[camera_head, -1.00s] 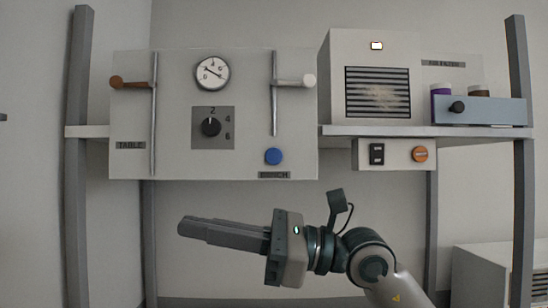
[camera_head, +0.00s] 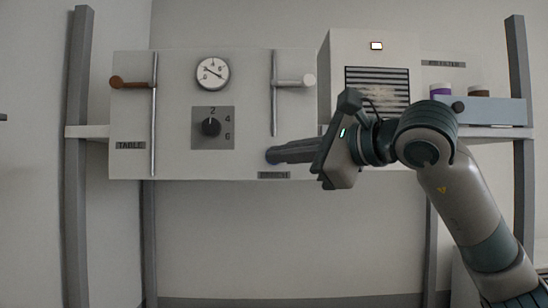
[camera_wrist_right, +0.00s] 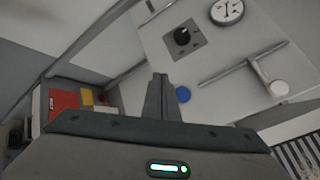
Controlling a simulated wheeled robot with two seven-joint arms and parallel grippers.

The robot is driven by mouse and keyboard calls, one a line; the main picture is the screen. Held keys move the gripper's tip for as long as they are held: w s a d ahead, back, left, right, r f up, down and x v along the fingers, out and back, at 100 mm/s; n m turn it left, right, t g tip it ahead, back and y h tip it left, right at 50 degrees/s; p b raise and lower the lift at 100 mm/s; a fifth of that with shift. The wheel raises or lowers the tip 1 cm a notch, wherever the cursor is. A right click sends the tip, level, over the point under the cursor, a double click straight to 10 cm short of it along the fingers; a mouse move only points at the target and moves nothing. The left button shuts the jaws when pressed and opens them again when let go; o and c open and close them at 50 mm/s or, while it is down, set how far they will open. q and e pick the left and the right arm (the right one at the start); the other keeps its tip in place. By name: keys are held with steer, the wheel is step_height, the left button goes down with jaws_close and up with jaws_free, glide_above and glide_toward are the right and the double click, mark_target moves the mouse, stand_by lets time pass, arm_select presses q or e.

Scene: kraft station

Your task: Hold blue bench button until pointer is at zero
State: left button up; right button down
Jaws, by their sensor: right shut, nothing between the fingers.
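The blue bench button (camera_head: 271,156) sits low on the panel, above the bench label, and is mostly hidden by my right gripper in the head view. In the right wrist view the blue button (camera_wrist_right: 183,94) shows just right of the fingertips. My right gripper (camera_head: 280,155) is shut and empty, its tips at or just in front of the button; I cannot tell whether they touch. The round gauge (camera_head: 212,73) is at the top of the panel (camera_head: 180,130); its thin pointer runs diagonally and its exact reading is too small to tell. My left gripper is not in view.
A black selector knob (camera_head: 211,127) is mid-panel. A brown-handled lever (camera_head: 130,84) is at left and a white-handled lever (camera_head: 294,82) is above the button. A vented box (camera_head: 342,60) stands on the shelf at right. Space below the panel is clear.

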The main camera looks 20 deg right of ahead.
steer(key=shift+w, duration=0.1)
steer(key=w+d+p, duration=0.2)
steer(key=w+p, duration=0.1)
steer(key=w, duration=0.5)
steer(key=shift+w+d+p, duration=0.15)
steer(key=shift+d+p, duration=0.05)
steer(key=shift+p, duration=0.2)
steer(key=shift+w+d, duration=0.25)
steer(key=shift+w, duration=0.55)
stand_by(3.1)
steer(key=shift+s, duration=0.1)
stand_by(0.5)
steer(key=shift+s+a+b, duration=0.25)
steer(key=shift+s+b, duration=0.45)
